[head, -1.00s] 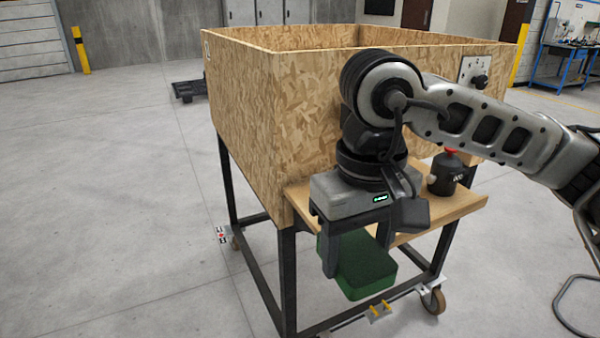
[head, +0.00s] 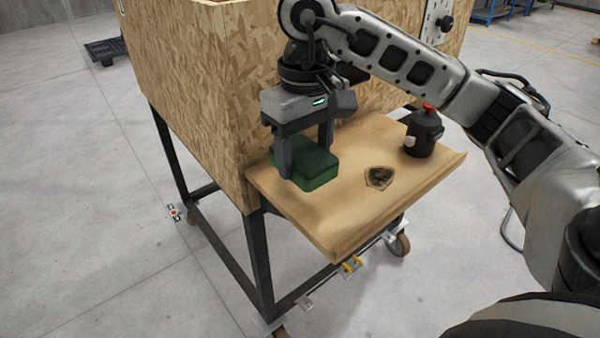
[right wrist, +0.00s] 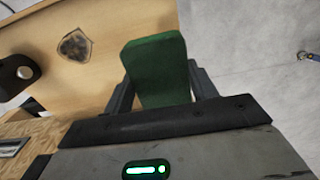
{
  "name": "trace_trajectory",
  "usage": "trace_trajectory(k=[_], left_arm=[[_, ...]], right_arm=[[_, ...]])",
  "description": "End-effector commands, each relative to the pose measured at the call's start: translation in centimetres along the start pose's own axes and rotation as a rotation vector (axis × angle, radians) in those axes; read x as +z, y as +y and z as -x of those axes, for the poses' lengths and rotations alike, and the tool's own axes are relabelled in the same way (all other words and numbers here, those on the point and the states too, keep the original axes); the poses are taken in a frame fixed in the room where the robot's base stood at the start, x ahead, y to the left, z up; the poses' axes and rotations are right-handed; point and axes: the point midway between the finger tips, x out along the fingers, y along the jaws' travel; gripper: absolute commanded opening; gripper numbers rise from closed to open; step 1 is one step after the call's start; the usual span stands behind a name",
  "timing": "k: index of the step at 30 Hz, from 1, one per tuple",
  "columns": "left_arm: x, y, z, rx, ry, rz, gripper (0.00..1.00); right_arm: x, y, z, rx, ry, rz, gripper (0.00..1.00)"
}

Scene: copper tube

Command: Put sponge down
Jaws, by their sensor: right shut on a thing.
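The green sponge (head: 318,168) is between the fingers of my right gripper (head: 306,160), over the left part of the wooden shelf (head: 345,215). The gripper points down and is shut on the sponge. In the right wrist view the sponge (right wrist: 158,68) sits between the two dark fingers, with the shelf (right wrist: 115,20) behind it. I cannot tell whether the sponge's underside touches the shelf. My left gripper is not in view.
A black container with a red top (head: 423,132) stands at the shelf's right end. A dark shield-shaped patch (head: 380,177) is on the shelf. The large chipboard box (head: 200,90) rises behind the shelf. The shelf's front middle is clear.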

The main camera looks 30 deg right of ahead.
Motion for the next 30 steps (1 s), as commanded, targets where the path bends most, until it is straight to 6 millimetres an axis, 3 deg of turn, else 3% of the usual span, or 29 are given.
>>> trace_trajectory(k=[2,11,16,29,30], left_arm=[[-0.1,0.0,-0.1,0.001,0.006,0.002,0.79],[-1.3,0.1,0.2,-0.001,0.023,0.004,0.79],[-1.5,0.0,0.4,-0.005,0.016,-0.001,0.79],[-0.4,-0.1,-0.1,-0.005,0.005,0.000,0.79],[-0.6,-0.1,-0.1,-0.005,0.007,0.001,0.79]], right_arm=[[-0.8,0.4,-1.2,-0.002,-0.003,-0.002,0.33],[-2.5,1.2,-3.4,0.001,-0.002,-0.001,0.33],[-2.4,1.1,-5.7,0.000,-0.001,-0.001,0.33],[-2.4,1.1,-6.7,0.001,0.002,-0.001,0.33],[-2.4,1.1,-6.6,0.000,0.003,-0.001,0.63]])
